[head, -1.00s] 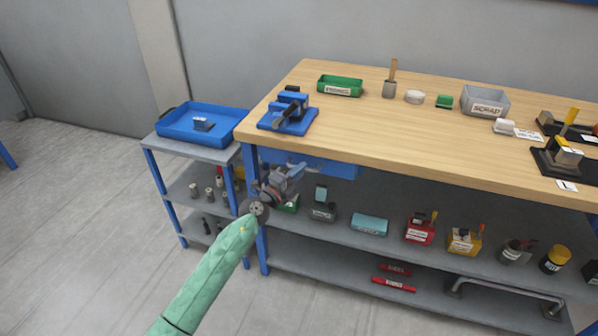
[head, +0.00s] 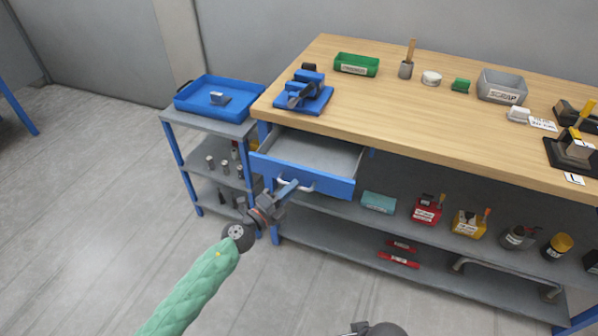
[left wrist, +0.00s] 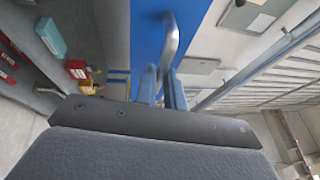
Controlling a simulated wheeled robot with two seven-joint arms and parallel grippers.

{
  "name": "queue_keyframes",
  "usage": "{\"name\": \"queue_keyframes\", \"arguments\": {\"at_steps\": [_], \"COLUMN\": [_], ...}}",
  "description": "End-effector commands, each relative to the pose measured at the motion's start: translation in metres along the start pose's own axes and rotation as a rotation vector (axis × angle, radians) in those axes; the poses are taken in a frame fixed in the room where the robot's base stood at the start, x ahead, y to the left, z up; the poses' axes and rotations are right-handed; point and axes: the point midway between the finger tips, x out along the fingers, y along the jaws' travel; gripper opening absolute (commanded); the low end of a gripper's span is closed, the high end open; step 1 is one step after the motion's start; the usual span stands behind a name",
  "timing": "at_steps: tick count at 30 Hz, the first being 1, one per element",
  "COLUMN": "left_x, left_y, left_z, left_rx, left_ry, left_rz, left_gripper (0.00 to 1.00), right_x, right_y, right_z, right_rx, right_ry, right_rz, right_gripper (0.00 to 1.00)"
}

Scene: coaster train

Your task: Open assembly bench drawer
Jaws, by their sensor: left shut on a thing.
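The blue assembly bench drawer (head: 335,184) stands pulled out from under the left end of the wooden bench top (head: 440,110). Its grey inside looks empty. A pale curved handle (head: 307,188) sits on its front. My left gripper (head: 288,188) is shut on the handle. In the left wrist view the two blue fingers (left wrist: 160,85) close around the silver handle (left wrist: 172,38), against the blue drawer front (left wrist: 146,35). A dark grey part of my right gripper (head: 375,329) shows at the bottom edge of the head view; its fingers are mostly cut off.
A blue vise-like fixture (head: 304,96), a green bin (head: 356,66) and a grey scrap bin (head: 502,88) stand on the bench. A side cart with a blue tray (head: 240,108) stands close to the drawer's left. The floor in front is clear.

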Motion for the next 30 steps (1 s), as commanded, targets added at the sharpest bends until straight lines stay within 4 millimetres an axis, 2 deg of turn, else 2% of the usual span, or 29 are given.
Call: {"name": "queue_keyframes", "arguments": {"at_steps": [3, 9, 25, 26, 27, 29, 30], "left_x": [-0.019, -0.037, -0.043, -0.043, -0.043, -0.043, -0.043], "left_y": [-0.003, -0.007, -0.008, -0.008, -0.008, -0.008, -0.008], "left_z": [-0.008, -0.015, -0.017, -0.017, -0.017, -0.018, -0.018], "left_rx": [-0.001, -0.001, 0.000, 0.000, 0.000, 0.000, 0.000], "left_ry": [0.000, -0.001, -0.001, -0.001, -0.001, -0.001, -0.001], "left_rz": [0.002, 0.000, 0.000, 0.000, 0.000, 0.000, 0.000], "left_gripper": [0.00, 0.00, 0.00, 0.15, 0.22, 0.33, 0.33], "right_x": [-0.002, -0.002, -0.002, -0.002, -0.002, -0.002, -0.002], "right_y": [0.001, 0.002, 0.002, 0.002, 0.002, 0.002, 0.002], "right_z": [0.000, 0.001, 0.002, 0.002, 0.002, 0.002, 0.002], "right_rx": [0.001, 0.001, 0.001, 0.001, 0.001, 0.001, 0.001], "right_ry": [-0.004, -0.007, -0.009, -0.009, -0.008, -0.008, -0.008], "right_rz": [0.003, 0.004, 0.005, 0.005, 0.005, 0.004, 0.004], "right_gripper": [0.36, 0.36, 0.36, 0.36, 0.36, 0.36, 0.36]}}
